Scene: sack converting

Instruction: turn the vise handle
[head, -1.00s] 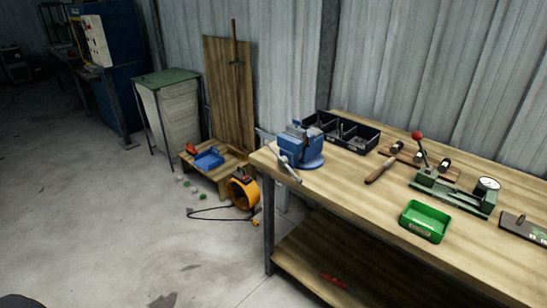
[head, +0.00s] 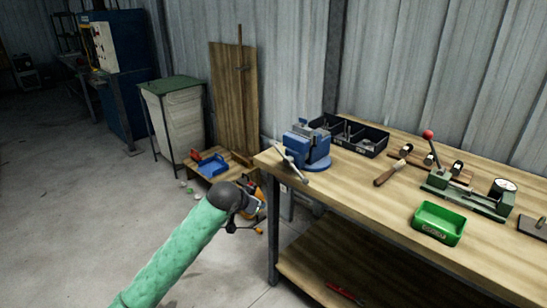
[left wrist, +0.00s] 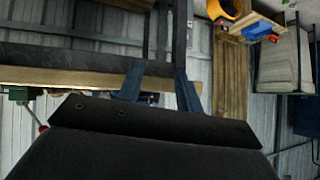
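The blue vise (head: 318,158) sits on the near left corner of the wooden workbench (head: 352,192). My left arm, in a green sleeve, comes in from the lower left. My left gripper (head: 257,204) is in front of and below the handle, left of the bench corner, and apart from the handle. In the left wrist view its two fingers (left wrist: 160,88) are spread with nothing clearly between them. The vise handle cannot be made out there. My right gripper is not in view.
On the bench are a black divided bin (head: 357,137), a green tray (head: 438,222), a green press with a red-knobbed lever (head: 470,194) and a wood-handled tool (head: 390,174). A low pallet with a blue bin (head: 212,166) stands behind my left arm.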

